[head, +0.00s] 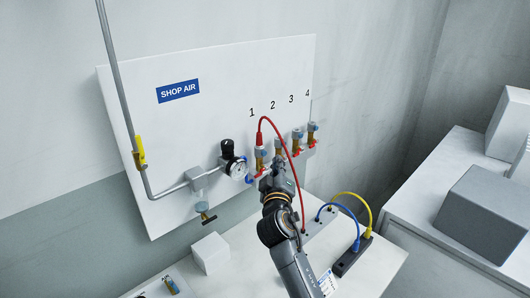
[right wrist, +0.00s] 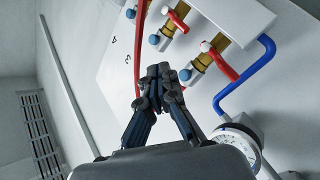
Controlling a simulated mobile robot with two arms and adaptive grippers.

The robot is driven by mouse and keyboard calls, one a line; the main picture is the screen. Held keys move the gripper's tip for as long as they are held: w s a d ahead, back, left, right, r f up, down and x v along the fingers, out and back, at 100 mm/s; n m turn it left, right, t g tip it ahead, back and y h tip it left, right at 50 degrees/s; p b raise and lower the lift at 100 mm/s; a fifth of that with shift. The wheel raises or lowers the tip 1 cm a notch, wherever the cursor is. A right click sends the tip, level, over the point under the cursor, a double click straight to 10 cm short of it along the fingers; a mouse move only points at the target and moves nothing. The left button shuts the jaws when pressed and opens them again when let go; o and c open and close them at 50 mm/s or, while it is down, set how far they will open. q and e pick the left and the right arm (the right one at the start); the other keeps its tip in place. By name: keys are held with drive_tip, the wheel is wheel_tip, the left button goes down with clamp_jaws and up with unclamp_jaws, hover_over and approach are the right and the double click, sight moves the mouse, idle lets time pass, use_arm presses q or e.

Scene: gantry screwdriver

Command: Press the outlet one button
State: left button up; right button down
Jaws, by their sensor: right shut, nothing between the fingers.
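Outlet one (head: 260,160) is a brass fitting under the number 1 on the white panel (head: 220,80), with a red hose (head: 285,145) rising from its top. In the right wrist view, the outlet nearest the gauge has a red lever (right wrist: 219,61) and a round blue button (right wrist: 185,75). My right gripper (head: 279,168) is shut and empty, in front of the panel just right of outlet one. In the right wrist view its fingertips (right wrist: 160,72) appear close beside that blue button; I cannot tell whether they touch. The gripper partly hides outlet two. My left gripper is not in view.
Outlets three (head: 298,140) and four (head: 312,133) stand to the right. A pressure gauge (head: 237,169) is left of outlet one. Blue (head: 345,210) and yellow (head: 350,195) cables lie below. A small white box (head: 210,253) stands at lower left; a grey box (head: 485,213) is at right.

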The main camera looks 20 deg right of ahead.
drive_tip(key=s, duration=0.1)
drive_tip(key=s+d, duration=0.1)
drive_tip(key=s, duration=0.1)
drive_tip(key=shift+p, duration=0.4)
idle(0.5)
